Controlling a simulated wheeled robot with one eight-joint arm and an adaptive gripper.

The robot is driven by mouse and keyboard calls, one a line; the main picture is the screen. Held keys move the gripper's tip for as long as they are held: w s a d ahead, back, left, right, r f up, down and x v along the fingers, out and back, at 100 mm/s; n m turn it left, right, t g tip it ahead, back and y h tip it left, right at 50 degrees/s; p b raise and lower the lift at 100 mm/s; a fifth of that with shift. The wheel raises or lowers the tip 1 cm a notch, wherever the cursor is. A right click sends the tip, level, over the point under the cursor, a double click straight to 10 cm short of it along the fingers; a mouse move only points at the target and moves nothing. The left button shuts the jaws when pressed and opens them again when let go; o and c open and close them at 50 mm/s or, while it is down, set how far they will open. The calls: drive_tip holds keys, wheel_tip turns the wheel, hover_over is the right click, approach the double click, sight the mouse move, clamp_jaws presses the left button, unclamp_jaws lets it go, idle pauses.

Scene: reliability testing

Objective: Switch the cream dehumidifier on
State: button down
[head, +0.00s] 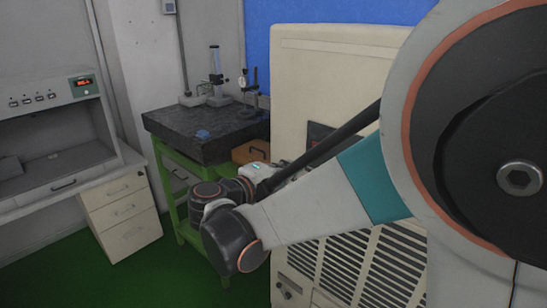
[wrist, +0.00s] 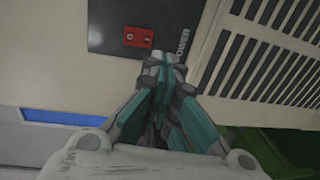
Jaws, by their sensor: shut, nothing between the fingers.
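The cream dehumidifier (head: 335,75) stands in the middle of the head view, with dark slatted vents low on its front. My arm covers much of that front. In the wrist view its cream face (wrist: 60,70) carries a dark panel (wrist: 108,22) marked "POWER", with a red switch (wrist: 138,37) on it. The switch's on or off position is too small to tell. My gripper (wrist: 165,62) is shut and empty. Its fingertips show just below and to the right of the switch, over the panel's edge; I cannot tell whether they touch the panel.
A green bench with a dark stone top (head: 205,128) stands left of the dehumidifier, carrying gauge stands and an orange-brown box (head: 250,152). A grey cabinet with a red display (head: 83,83) and drawers (head: 122,212) stand farther left. Green floor (head: 150,280) is clear at the front left.

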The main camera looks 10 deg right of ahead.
drive_tip(key=f+v, duration=0.1)
drive_tip(key=v, duration=0.6)
drive_tip(key=shift+a+f+p, duration=0.2)
drive_tip(key=shift+f+p, duration=0.15)
drive_tip(key=shift+p, duration=0.05)
drive_tip(key=shift+s, duration=0.15)
